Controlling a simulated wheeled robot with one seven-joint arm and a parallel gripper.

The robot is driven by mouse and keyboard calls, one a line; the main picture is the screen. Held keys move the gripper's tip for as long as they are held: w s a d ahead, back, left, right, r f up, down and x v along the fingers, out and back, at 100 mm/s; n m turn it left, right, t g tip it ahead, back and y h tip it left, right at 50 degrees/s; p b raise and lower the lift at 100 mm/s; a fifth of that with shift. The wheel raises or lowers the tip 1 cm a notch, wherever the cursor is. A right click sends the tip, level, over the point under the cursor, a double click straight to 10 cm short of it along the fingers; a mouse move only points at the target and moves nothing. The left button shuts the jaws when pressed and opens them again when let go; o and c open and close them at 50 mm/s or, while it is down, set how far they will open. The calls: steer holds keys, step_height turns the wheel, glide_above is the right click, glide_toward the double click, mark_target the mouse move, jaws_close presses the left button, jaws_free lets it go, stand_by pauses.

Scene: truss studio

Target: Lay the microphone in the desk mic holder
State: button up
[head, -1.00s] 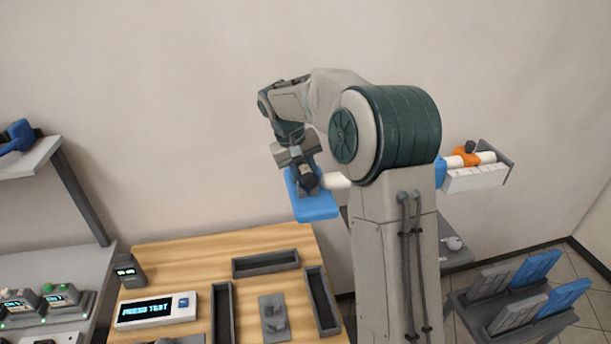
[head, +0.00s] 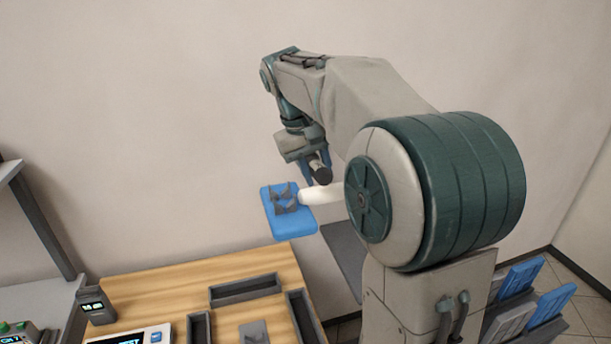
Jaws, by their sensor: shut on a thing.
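My gripper (head: 306,165) is shut on a dark microphone (head: 320,173), whose rounded end shows below the jaws. It is held above and to the right of a blue pad (head: 290,228) carrying a grey cradle (head: 285,197), which looks empty. The pad sits at the end of a white tube (head: 318,193), partly hidden by my arm. On the wooden desk (head: 180,277) lies a grey plate, apparently the desk mic holder (head: 254,334); it is cut off by the lower edge of the picture.
Grey trays lie around the plate: one behind it (head: 245,290), one left (head: 199,328), one right (head: 304,318). A lit display box (head: 130,337) and a small dark device (head: 96,304) stand left. Blue and grey panels (head: 521,280) stand in a rack at right.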

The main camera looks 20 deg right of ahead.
steer(key=shift+s+d, duration=0.15)
steer(key=shift+s, duration=0.1)
steer(key=shift+f+b, duration=0.35)
steer(key=shift+b, duration=0.2)
steer(key=shift+r+p, duration=0.65)
steer(key=shift+f, duration=0.1)
steer(key=w+a+f+p, duration=0.1)
steer(key=w+a+f, duration=0.1)
steer(key=w, duration=0.1)
steer(key=w+a+f+p, duration=0.1)
steer(key=w+f, duration=0.1)
steer(key=w, duration=0.1)
steer(key=w+a+f+p, duration=0.2)
steer(key=w+f, duration=0.1)
steer(key=w, duration=0.1)
steer(key=shift+w+a, duration=0.1)
steer(key=shift+a, duration=0.25)
steer(key=shift+f+p, duration=0.65)
steer(key=shift+f, duration=1.2)
